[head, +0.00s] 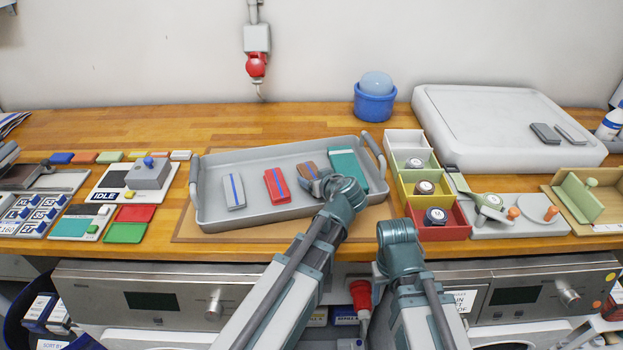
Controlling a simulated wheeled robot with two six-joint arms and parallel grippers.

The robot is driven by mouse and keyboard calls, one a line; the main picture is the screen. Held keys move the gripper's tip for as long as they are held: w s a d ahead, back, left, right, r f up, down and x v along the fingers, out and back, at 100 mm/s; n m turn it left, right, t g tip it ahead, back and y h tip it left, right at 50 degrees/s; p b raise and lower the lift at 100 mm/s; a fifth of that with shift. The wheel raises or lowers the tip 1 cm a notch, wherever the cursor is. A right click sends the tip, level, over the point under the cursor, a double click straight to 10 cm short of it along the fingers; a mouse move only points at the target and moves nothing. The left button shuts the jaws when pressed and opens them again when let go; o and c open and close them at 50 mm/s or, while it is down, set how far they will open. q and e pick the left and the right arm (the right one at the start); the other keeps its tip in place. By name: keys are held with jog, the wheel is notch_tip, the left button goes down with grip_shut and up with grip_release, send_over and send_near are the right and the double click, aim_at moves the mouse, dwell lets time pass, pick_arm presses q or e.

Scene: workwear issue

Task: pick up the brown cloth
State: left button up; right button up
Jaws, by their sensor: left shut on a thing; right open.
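The brown cloth (308,169) is a small folded piece with a blue-grey stripe. It lies in the grey tray (265,216), between a red cloth (274,187) and a teal cloth (347,168). My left gripper (316,185) is at the near end of the brown cloth, shut on it. My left wrist partly hides the fingers and that end of the cloth. My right gripper (397,236) is at the table's front edge, right of the tray and apart from the cloths. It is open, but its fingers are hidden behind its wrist.
A grey cloth (233,192) lies at the tray's left. A blue pot (374,104) and a large white board (480,110) are behind. The table behind the tray is clear.

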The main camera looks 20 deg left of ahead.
pick_arm(q)
jog(key=c, duration=0.4)
notch_tip(320, 180, up, 10)
jog(key=p, duration=1)
